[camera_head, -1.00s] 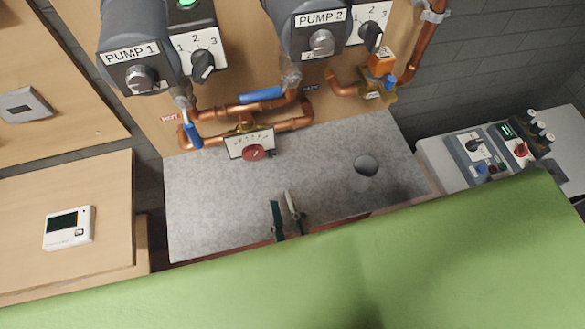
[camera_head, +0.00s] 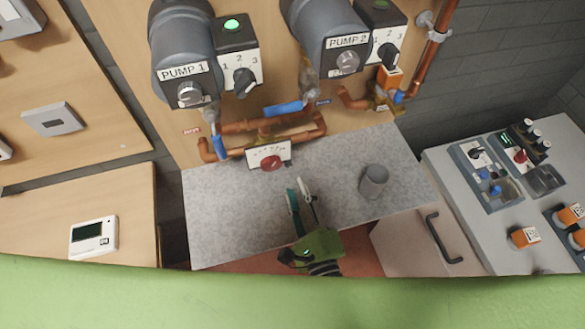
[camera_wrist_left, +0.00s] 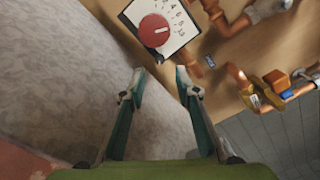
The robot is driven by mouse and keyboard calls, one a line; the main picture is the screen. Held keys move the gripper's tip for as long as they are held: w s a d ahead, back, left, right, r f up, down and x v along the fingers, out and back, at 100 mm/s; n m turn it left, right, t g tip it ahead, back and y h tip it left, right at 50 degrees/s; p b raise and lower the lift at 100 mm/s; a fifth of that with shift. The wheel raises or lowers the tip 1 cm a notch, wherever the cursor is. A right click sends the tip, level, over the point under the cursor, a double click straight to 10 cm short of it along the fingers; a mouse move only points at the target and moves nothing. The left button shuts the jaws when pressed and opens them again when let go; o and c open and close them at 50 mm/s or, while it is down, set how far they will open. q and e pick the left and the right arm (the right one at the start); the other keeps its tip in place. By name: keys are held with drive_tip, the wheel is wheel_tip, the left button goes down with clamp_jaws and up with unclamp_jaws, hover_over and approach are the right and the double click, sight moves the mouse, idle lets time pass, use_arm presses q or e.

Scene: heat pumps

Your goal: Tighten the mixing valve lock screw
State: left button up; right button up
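The mixing valve has a red knob (camera_head: 271,163) on a white scale plate (camera_head: 281,150), below the copper pipes. In the left wrist view the red knob (camera_wrist_left: 154,30) is at the top. A small dark screw-like part (camera_wrist_left: 158,58) sticks out at the plate's lower edge, just ahead of my fingers; I take it for the lock screw. My left gripper (camera_head: 299,185) is over the grey counter, just in front of the valve. In its wrist view the gripper (camera_wrist_left: 161,74) has its fingers apart with nothing between them. My right gripper is out of view.
Pump 1 (camera_head: 182,40) and pump 2 (camera_head: 327,30) hang above the valve, with copper pipes (camera_head: 238,127) between. A grey cylindrical cup (camera_head: 373,181) stands on the speckled counter (camera_head: 225,215), right of my gripper. A control panel (camera_head: 485,175) is at the right.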

sight(289, 167)
use_arm(q)
drive_tip(key=p+x, duration=0.1)
drive_tip(key=x, duration=0.4)
drive_tip(key=shift+w+a, duration=0.2)
drive_tip(key=shift+w, duration=0.15)
clamp_jaws()
